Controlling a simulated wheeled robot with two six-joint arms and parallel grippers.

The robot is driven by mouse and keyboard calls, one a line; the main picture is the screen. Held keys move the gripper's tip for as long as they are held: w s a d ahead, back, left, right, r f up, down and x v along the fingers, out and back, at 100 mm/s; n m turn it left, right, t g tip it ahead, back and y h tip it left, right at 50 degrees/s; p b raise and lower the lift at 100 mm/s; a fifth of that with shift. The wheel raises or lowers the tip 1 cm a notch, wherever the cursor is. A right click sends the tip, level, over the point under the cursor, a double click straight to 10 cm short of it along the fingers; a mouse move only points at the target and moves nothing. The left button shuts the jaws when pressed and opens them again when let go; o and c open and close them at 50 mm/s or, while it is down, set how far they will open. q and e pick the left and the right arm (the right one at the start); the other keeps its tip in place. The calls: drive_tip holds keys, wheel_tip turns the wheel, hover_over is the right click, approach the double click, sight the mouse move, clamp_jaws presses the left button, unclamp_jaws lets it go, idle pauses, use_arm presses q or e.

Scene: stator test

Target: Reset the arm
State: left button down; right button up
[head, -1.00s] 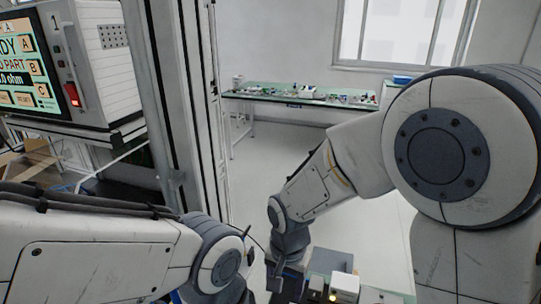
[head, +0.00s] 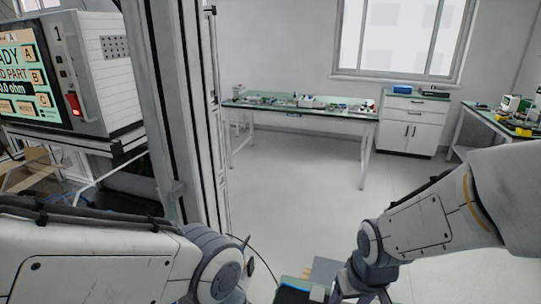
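My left arm (head: 100,250) comes in low from the left and ends in a grey wrist joint (head: 215,262) near the bottom edge. My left gripper is below the picture and hidden. My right arm (head: 425,220) reaches in from the right and bends down to a dark wrist. The top of my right gripper (head: 364,294) shows at the bottom edge; its fingertips are cut off, so I cannot tell whether it is open or holds anything.
The test unit (head: 108,72) with a lit screen and red switch stands at left on a bench, beside a grey metal post (head: 170,110). A long workbench (head: 300,112) and white cabinet (head: 410,128) stand at the back. Another table (head: 490,118) is at right. The floor between is clear.

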drive_tip(key=s+a+r+n+g, duration=0.1)
drive_tip(key=s+a+r+n, duration=0.1)
drive_tip(key=s+a, duration=0.3)
drive_tip(key=s+a+r+n+g, duration=0.1)
drive_tip(key=s+a+r+n, duration=0.2)
drive_tip(key=s, duration=0.4)
drive_tip(key=a+n, duration=0.1)
drive_tip(key=a, duration=0.1)
drive_tip(key=shift+s+a+y, duration=0.2)
drive_tip(key=shift+a+y, duration=0.1)
idle(1.1)
